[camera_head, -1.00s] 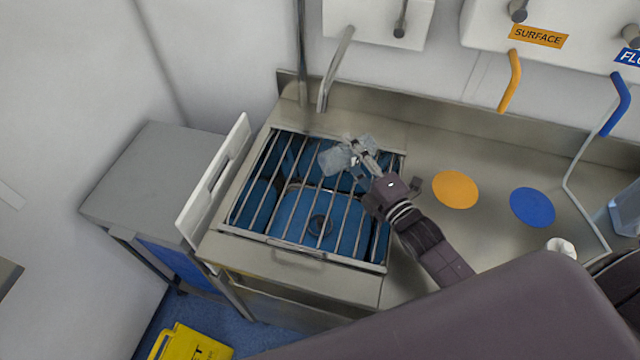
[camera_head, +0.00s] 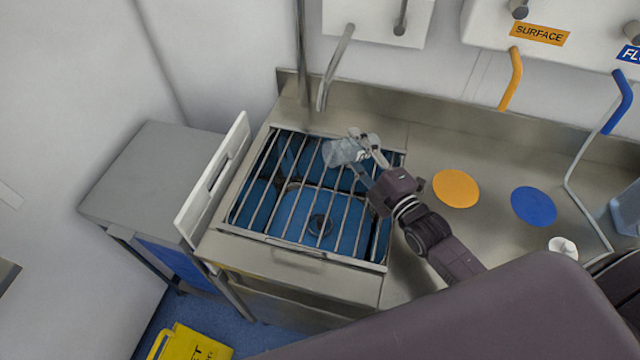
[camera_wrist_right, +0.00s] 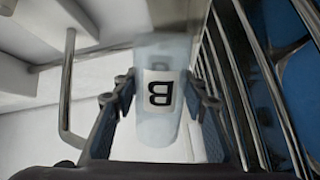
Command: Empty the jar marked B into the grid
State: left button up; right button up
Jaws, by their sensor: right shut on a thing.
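The clear jar marked B (camera_head: 343,152) is held above the back part of the metal grid (camera_head: 283,216) over the blue-lined sink. My right gripper (camera_head: 362,151) is shut on it. In the right wrist view, the jar (camera_wrist_right: 158,128) stands between the fingers of my right gripper (camera_wrist_right: 157,100), and its white label shows the letter B turned over. The jar looks tilted in the head view; its exact angle is hard to tell. I cannot make out any contents in it or any flow from it. My left gripper is not in view.
A tap (camera_head: 336,68) rises behind the grid. A white panel (camera_head: 212,180) stands along the grid's left side. Orange (camera_head: 456,188) and blue (camera_head: 533,206) discs lie on the steel counter to the right. A small white item (camera_head: 563,247) and a clear container (camera_head: 627,212) are farther right.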

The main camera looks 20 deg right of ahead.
jog(key=shift+d+r, duration=0.1)
jog(key=shift+d, duration=0.05)
